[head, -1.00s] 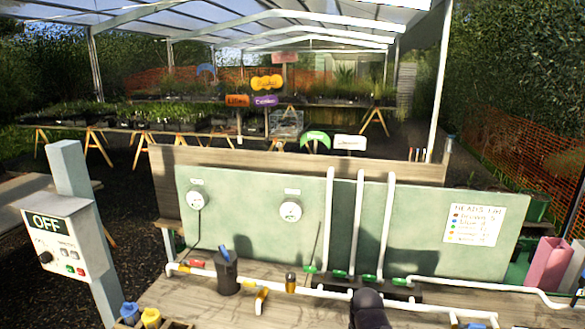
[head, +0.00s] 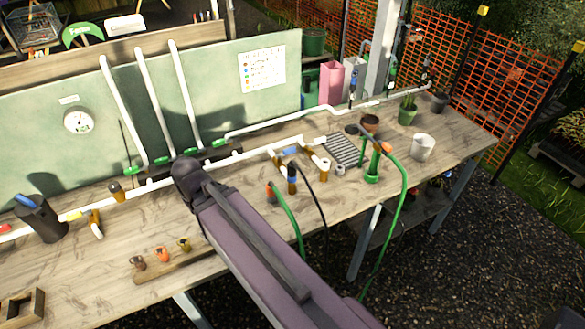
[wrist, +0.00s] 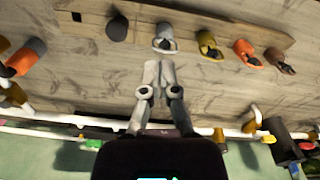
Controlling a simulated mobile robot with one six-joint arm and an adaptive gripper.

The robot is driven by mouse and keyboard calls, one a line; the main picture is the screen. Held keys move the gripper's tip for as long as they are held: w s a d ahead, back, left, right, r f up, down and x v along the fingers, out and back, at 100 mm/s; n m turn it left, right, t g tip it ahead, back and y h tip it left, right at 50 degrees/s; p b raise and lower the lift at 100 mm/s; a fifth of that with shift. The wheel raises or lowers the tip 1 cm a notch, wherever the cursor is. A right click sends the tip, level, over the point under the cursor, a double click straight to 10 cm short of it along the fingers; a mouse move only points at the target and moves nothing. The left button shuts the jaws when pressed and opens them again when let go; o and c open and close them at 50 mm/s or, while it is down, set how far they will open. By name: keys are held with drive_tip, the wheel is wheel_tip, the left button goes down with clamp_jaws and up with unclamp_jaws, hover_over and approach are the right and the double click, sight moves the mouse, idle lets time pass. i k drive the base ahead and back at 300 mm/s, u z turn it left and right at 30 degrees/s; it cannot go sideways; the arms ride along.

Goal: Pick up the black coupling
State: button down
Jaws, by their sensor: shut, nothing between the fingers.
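A dark grey to black cylindrical fitting (wrist: 117,28), the likeliest black coupling, stands at the left end of a row on a wooden strip in the wrist view. Right of it stand a light grey fitting (wrist: 164,42), an olive-yellow one (wrist: 208,46), an orange one (wrist: 246,52) and a brown one (wrist: 280,60). My gripper (wrist: 159,66) is shut and empty, its fingertips just below the light grey fitting in the picture, apart from the dark one. In the head view my arm hides my gripper and the dark fitting.
The wooden strip (head: 150,275) shows left of my arm in the head view. White pipework (head: 262,128) runs along the bench behind it. A black cup (head: 40,220) stands at the left. A grate (head: 343,150), hoses and pots crowd the right side.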

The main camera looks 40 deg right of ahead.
sight(291, 169)
drive_tip(key=k, duration=0.15)
drive_tip(key=z, duration=1.05)
